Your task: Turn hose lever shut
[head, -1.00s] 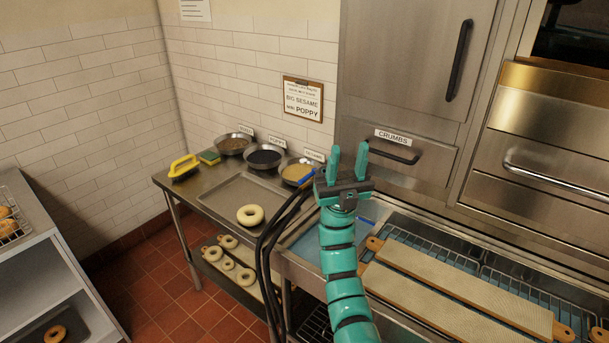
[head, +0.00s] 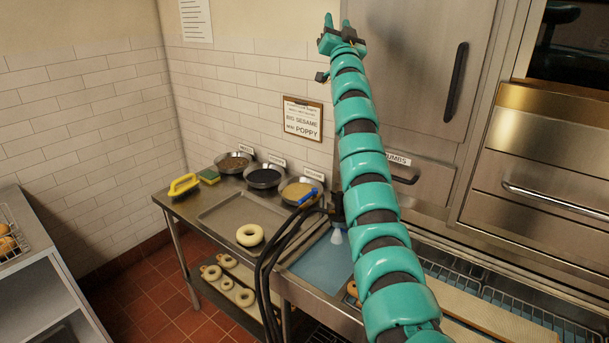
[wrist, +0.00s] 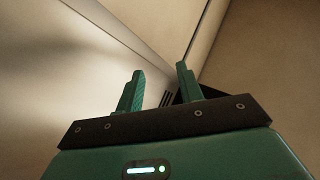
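The blue lever (head: 308,197) sticks out to the left near the sesame bowl, by the top of the black hose (head: 268,262). A dark nozzle (head: 337,205) shows just left of my arm, with a pale cone (head: 336,237) below it that looks like spray over the blue sink basin (head: 318,264). Where lever and nozzle join is hard to make out. My gripper (head: 337,22) is raised high against the wall and steel cabinet, far above the lever. In the wrist view its two fingers (wrist: 159,84) stand apart with nothing between them.
A steel cabinet (head: 420,70) stands behind my arm. Bagel boards and racks (head: 500,320) lie at the lower right. My arm covers part of the sink.

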